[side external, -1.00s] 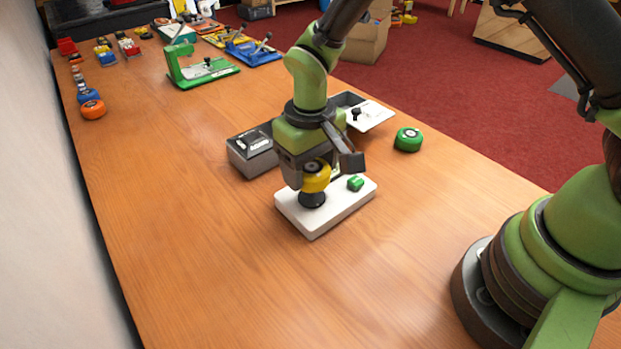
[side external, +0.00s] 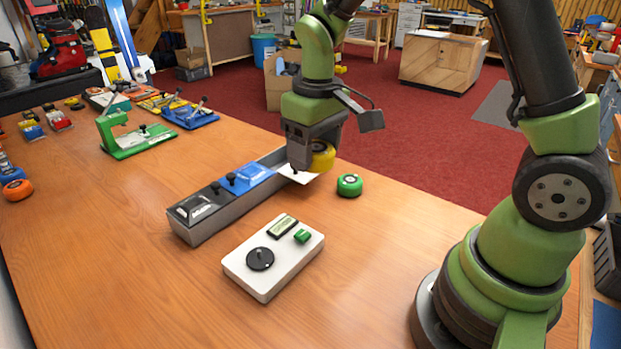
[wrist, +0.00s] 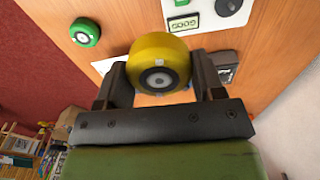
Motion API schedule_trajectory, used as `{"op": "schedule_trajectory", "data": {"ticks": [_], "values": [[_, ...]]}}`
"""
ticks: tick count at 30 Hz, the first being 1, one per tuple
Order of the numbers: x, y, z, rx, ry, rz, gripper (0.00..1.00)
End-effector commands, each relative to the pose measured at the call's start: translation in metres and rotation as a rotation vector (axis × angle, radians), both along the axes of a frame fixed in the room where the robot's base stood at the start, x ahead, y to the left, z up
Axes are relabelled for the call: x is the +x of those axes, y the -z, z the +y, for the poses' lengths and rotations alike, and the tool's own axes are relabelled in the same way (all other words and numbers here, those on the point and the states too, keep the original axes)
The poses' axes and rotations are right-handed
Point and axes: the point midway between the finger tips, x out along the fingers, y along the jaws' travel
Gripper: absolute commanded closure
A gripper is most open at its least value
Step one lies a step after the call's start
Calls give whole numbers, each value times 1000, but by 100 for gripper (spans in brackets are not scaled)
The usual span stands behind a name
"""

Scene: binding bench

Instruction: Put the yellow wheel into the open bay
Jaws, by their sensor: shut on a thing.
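My gripper (side external: 312,165) is shut on the yellow wheel (side external: 322,158). In the wrist view the yellow wheel (wrist: 160,63) sits between both fingers, its grey hub facing the camera. The gripper holds it above the far end of a long grey box (side external: 205,228). This box has a dark lid (side external: 196,208) at its near end and a blue lid (side external: 245,178) in the middle. A white lid (side external: 298,176) sticks out at the far end, below the wheel. The open bay's inside is hidden by my gripper in the side view and by the wheel in the wrist view.
A white device (side external: 274,262) with a black disc, small display and green button lies in front. A green stand (side external: 135,135) and blue fixture (side external: 190,115) are farther back.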

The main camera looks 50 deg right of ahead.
Motion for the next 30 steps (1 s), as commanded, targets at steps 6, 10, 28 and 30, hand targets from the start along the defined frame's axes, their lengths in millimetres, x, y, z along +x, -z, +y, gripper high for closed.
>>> {"op": "schedule_trajectory", "data": {"ticks": [6,10,28,30], "values": [[77,20,-32,-7,97,-117,68],[121,37,-58,-14,161,-198,68],[190,78,-125,-43,299,-384,68],[190,80,-125,-43,298,-384,68]]}}
